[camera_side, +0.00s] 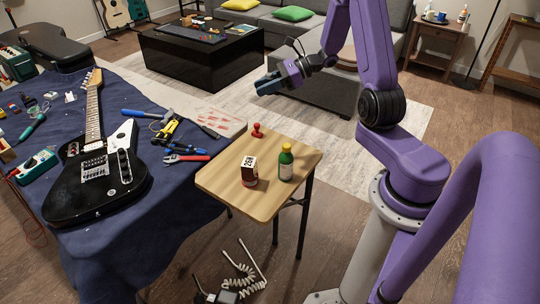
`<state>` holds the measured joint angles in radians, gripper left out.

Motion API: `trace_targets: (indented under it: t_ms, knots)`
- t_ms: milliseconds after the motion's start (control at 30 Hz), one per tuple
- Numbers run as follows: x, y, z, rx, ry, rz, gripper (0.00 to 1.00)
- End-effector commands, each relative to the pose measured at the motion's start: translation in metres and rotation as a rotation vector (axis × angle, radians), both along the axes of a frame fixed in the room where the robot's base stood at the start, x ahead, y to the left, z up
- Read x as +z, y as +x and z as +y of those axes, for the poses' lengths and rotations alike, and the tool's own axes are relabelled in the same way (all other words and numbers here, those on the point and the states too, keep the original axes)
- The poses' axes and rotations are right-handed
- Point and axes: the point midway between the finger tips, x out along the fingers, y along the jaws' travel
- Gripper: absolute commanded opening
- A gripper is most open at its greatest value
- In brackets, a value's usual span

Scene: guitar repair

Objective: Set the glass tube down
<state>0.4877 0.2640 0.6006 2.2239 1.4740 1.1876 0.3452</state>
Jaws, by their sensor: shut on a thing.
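My gripper (268,86) is in the upper middle of the side view, high above and beyond the small wooden table (228,180). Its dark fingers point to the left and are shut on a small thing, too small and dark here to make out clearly. I cannot pick out a glass tube lying on the small table or on the blue-covered bench (105,255). The gripper and what it holds appear clear of both surfaces.
A black electric guitar (100,180) and several tools lie on the bench.

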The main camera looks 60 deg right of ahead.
Motion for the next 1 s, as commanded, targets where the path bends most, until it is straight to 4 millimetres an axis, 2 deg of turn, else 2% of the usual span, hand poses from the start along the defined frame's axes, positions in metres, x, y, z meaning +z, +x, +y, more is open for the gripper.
trace_targets:
  t_ms: [167,500,633,867,1000]
  knots:
    - [-0.032,0.0,0.001,0.002,0.004,0.004,0.15]
    - [-0.11,-0.001,0.001,0.003,0.002,0.002,0.15]
    - [-0.13,0.0,0.0,0.003,0.001,0.001,0.15]
    - [-0.149,0.0,0.001,0.004,0.0,0.0,0.15]
    - [-0.168,-0.001,0.001,0.004,0.001,0.001,0.15]
